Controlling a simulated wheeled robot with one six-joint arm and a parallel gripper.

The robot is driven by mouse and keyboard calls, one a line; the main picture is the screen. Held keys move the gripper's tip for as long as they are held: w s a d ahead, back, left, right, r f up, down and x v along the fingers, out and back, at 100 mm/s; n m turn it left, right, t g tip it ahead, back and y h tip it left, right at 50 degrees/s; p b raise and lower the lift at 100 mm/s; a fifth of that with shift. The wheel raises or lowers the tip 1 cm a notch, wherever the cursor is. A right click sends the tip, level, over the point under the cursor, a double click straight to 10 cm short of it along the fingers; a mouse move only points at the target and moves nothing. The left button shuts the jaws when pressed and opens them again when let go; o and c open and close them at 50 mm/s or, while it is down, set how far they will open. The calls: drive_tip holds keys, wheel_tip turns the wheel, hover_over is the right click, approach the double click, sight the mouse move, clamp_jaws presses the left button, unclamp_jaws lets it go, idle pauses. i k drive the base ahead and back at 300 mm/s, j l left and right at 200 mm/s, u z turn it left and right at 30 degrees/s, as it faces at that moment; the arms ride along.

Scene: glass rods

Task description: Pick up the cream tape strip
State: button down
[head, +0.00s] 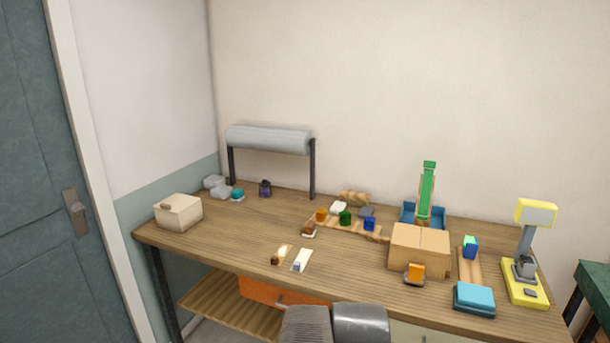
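A small cream strip (284,250) with a brown end lies near the front edge of the table, left of the middle. Just right of it lies a whiter strip (303,258) with a grey end piece. Both are small in the view, and I cannot tell for sure which is the cream tape strip. My gripper's fingers do not show. Only grey parts of my own body show at the bottom edge, in front of the table and apart from both strips.
The wooden table (220,240) has free room left of the strips. A cream box (179,212) stands at the left, a grey roll (270,139) on a stand behind. A cardboard box (419,249), small coloured blocks and a yellow device (525,284) crowd the right.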

sight(302, 258)
drive_tip(key=i+j+z, duration=0.25)
drive_tip(key=i+j, duration=0.2)
drive_tip(key=j, duration=0.15)
drive_tip(key=i+j+z, duration=0.15)
drive_tip(key=j, duration=0.2)
drive_tip(key=i+j+z, duration=0.25)
drive_tip(key=i+j, duration=0.15)
drive_tip(key=j, duration=0.3)
drive_tip(key=i+j+z, duration=0.15)
drive_tip(key=j, duration=0.25)
